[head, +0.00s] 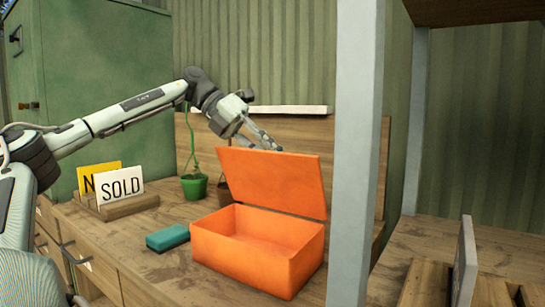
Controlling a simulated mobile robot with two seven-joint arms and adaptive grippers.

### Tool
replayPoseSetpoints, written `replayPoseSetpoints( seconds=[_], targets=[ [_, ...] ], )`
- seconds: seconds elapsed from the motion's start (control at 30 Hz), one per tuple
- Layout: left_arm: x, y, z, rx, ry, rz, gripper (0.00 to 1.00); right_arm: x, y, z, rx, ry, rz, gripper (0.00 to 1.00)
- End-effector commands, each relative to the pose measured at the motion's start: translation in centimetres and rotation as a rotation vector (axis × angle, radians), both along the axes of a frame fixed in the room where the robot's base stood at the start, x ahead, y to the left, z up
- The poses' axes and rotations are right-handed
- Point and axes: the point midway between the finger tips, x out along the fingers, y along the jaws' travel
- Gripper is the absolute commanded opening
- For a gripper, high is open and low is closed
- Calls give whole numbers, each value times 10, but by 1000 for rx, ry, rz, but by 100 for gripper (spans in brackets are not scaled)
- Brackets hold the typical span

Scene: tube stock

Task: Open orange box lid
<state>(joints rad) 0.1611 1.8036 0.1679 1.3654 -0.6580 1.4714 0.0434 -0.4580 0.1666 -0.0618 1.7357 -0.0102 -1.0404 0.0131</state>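The orange box (246,258) stands on the wooden counter, and its inside looks empty. Its orange lid (275,180) is raised, standing tilted up and slightly back from the rear edge. My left gripper (270,144) is just above and behind the lid's top edge. Its fingertips are partly hidden by the lid, and I cannot tell whether they touch it or how far apart they are. My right gripper is out of view.
A teal sponge (167,238) lies left of the box. A SOLD sign (122,188) in a wooden holder and a potted plant (193,187) stand behind it. A grey post (355,150) rises close on the box's right. A green cabinet (100,80) stands at the back left.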

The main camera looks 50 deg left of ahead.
Motion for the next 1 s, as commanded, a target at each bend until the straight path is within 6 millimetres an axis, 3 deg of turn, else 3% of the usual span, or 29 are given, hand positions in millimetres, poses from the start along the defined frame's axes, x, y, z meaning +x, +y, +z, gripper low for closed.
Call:
replayPoseSetpoints(
  seconds=[0.8,0.83,1.0],
  targets=[
    [0,0,1,0,-2,0,0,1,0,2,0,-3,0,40],
    [0,0,1,0,-2,0,18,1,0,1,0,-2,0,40],
    [0,0,1,0,-2,0,39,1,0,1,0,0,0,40]
  ],
)
